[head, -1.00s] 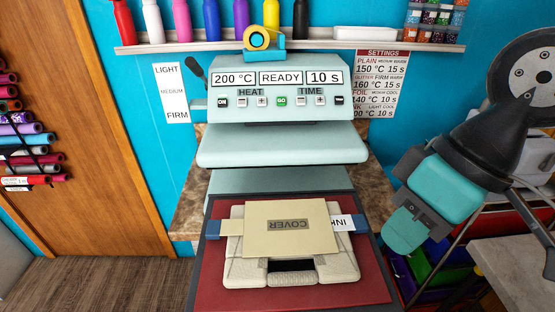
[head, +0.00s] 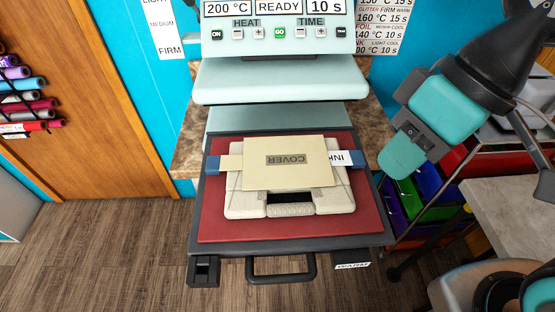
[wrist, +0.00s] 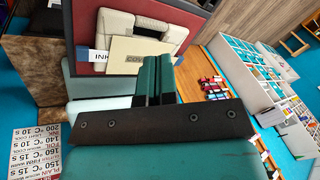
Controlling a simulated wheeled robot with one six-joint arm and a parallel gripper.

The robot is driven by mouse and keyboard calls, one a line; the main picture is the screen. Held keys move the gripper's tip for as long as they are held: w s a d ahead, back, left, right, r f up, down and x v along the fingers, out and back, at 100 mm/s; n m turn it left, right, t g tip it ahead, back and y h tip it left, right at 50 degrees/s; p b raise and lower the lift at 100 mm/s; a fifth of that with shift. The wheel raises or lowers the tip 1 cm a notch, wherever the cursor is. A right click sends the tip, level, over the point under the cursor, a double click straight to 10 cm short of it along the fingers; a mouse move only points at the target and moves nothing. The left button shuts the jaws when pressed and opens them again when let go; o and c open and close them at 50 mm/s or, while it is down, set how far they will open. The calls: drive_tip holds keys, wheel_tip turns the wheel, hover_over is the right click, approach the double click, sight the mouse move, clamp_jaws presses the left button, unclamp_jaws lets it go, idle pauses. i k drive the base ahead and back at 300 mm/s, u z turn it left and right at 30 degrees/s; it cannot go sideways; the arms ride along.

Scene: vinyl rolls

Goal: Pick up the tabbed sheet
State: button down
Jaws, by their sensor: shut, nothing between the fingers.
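A tan sheet marked COVER (head: 300,176) lies on a cream padded piece with a handle (head: 290,204) on the press's lower bed. A white strip marked INK (head: 341,158) shows at its right, with a blue end (head: 357,160). A cream strip with a blue end (head: 213,164) shows at its left. The middle of these strips is hidden, so I cannot tell which sheet each belongs to. The COVER sheet also shows in the wrist view (wrist: 136,52). My gripper (wrist: 155,66) is shut and empty, apart from the sheets.
The red bed (head: 225,222) is pulled out in front of the pale green upper press (head: 280,80), with a dark handle (head: 282,275) at its front. Colored bins (head: 425,180) and a grey counter (head: 510,210) stand at the right. The floor at the left is clear.

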sight(293, 161)
drive_tip(key=z, duration=0.45)
drive_tip(key=k, duration=1.05)
drive_tip(key=z, duration=0.05)
drive_tip(key=i, duration=0.25)
drive_tip(key=u, duration=0.95)
drive_tip(key=i, duration=0.95)
drive_tip(key=u, duration=0.7)
